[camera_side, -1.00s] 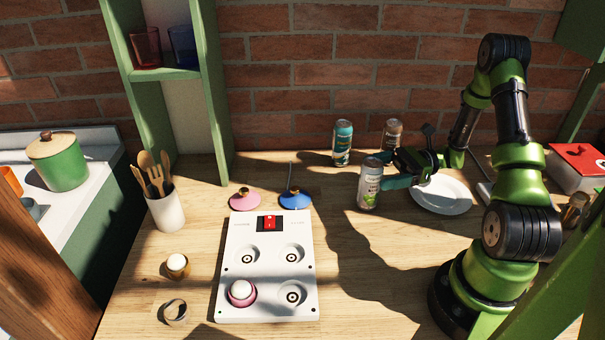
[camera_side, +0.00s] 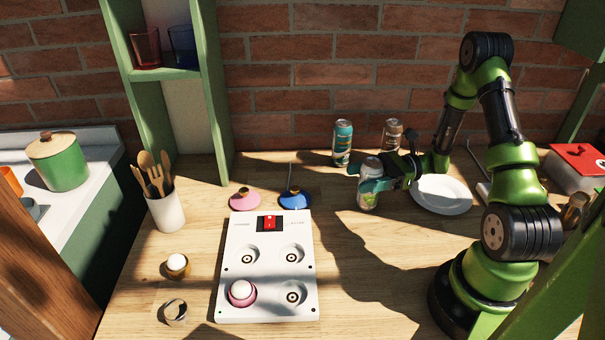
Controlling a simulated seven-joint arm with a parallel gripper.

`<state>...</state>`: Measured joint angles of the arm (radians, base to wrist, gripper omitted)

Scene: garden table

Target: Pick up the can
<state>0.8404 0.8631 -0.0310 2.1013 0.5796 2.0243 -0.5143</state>
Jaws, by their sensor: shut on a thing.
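A white and green can (camera_side: 368,200) stands upright near the middle of the wooden table. My gripper (camera_side: 369,180) is shut around its upper half, with a finger across the front of the can. The can's bottom appears to be at the table, but I cannot tell if it touches. A teal can (camera_side: 342,143) and a brown-grey can (camera_side: 391,136) stand behind, near the brick wall, apart from my gripper.
A white plate (camera_side: 441,195) lies right of the gripped can, partly under my arm. A white panel box (camera_side: 268,268) with a red switch sits to the left. Pink (camera_side: 245,200) and blue (camera_side: 295,199) lids lie behind it. A utensil cup (camera_side: 166,210) stands farther left.

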